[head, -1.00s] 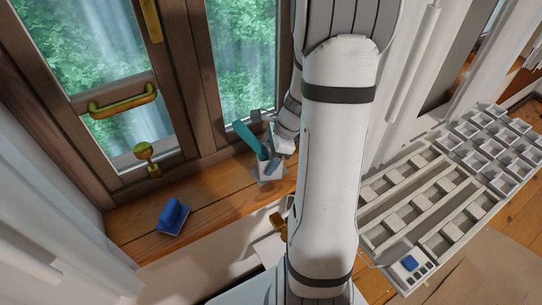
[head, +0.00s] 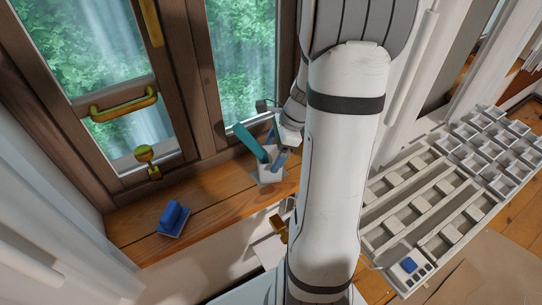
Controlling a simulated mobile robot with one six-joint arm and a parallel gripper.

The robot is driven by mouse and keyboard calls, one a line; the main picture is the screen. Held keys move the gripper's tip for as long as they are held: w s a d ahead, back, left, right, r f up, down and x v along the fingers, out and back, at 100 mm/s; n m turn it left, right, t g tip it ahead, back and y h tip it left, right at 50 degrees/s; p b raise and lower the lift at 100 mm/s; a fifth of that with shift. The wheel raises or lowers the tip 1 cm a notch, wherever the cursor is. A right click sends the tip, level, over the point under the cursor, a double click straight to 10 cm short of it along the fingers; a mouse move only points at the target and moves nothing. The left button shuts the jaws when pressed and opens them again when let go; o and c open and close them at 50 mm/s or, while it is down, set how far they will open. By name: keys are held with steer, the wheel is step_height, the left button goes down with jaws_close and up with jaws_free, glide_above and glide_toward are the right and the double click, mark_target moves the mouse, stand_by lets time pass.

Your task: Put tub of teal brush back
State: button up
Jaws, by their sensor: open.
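A white tub (head: 270,171) stands on the wooden window sill. A teal brush (head: 251,141) stands in it and leans to the left. A blue handle (head: 281,160) also shows at the tub's right side; I cannot tell whether it belongs to another tool. My gripper (head: 279,147) is open at the tub's top right. My arm hides part of the sill to the right of the tub. I cannot tell whether the fingers touch anything.
A blue block-like object (head: 174,217) lies on the sill at the left. A wood-framed window with brass handles (head: 124,105) rises behind. A white rack of compartments (head: 432,205) stands at the right, with white curtains nearby.

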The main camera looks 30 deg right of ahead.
steer(key=v, duration=0.8)
steer(key=shift+p, duration=0.3)
steer(key=shift+r, duration=0.15)
steer(key=s+a+r+n+t+h+p, duration=0.1)
steer(key=s+a+r+n+p, duration=0.35)
steer(key=r+n+p, duration=0.35)
steer(key=s+a+r+n+t+h+p, duration=0.1)
steer(key=s+a+r+n+h+p, duration=0.15)
steer(key=a+r+n, duration=0.55)
steer(key=s+a+r+n+h+p, duration=0.1)
steer(key=s+a+r+n+p, duration=0.45)
steer(key=r, duration=0.45)
steer(key=shift+n, duration=0.35)
steer(key=f+b, duration=0.1)
steer(key=d+f+b, duration=0.1)
steer(key=f, duration=0.1)
steer(key=w+f, duration=0.1)
steer(key=shift+d+f+b, duration=0.25)
steer(key=shift+d+b, duration=0.15)
